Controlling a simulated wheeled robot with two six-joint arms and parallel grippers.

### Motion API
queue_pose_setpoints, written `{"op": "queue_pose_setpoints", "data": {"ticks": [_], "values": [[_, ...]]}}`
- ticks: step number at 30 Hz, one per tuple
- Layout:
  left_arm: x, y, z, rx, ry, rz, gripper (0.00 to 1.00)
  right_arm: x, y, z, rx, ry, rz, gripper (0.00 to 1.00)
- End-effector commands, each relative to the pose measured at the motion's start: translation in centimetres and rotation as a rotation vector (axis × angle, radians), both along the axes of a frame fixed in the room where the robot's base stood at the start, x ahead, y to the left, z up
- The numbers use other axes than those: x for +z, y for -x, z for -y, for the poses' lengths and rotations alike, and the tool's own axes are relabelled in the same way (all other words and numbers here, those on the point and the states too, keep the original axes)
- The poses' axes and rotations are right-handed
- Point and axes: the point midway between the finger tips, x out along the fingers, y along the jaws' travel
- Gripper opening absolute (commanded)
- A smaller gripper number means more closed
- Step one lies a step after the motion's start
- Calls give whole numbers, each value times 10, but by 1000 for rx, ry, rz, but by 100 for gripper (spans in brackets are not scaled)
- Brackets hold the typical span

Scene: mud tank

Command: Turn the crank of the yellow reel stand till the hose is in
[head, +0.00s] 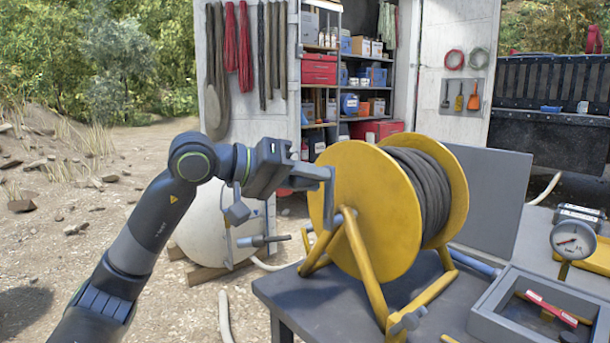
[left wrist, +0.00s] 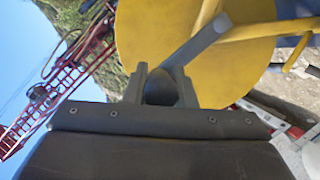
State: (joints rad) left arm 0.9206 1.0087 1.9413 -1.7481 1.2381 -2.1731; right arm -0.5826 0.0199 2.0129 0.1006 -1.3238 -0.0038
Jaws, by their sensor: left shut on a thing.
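The yellow reel stand (head: 372,262) stands on a grey table, with its big yellow disc facing my left arm. Dark hose (head: 418,190) is wound in many turns on the drum between the two discs. My left gripper (head: 326,190) is at the near disc's left side, shut on the crank's handle. In the left wrist view the dark handle (left wrist: 160,88) sits between the two grey fingers, and the grey crank arm (left wrist: 205,40) runs up and right from it across the yellow disc. The hose's free end cannot be made out. My right gripper is not in view.
The grey table (head: 290,290) also bears a grey tray (head: 480,318) with small tools and a pressure gauge (head: 572,240) at the right. A white rounded tank (head: 205,235) stands behind my left arm. An open cabinet with shelves (head: 350,80) is behind the reel.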

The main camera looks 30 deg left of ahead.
Motion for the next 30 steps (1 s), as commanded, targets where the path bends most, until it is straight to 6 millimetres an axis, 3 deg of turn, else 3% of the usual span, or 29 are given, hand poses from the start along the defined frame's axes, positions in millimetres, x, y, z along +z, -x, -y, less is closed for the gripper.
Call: {"op": "queue_pose_setpoints", "data": {"ticks": [14, 15, 19, 30], "values": [[-3, 1, 2, -5, -13, 0, 0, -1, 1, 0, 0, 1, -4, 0], [-3, 1, 2, -5, -13, 0, 29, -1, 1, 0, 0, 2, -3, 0], [-2, 1, 2, -4, -11, 1, 45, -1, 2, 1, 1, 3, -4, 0], [-1, 3, -1, -1, -11, 2, 45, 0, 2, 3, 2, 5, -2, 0]]}}
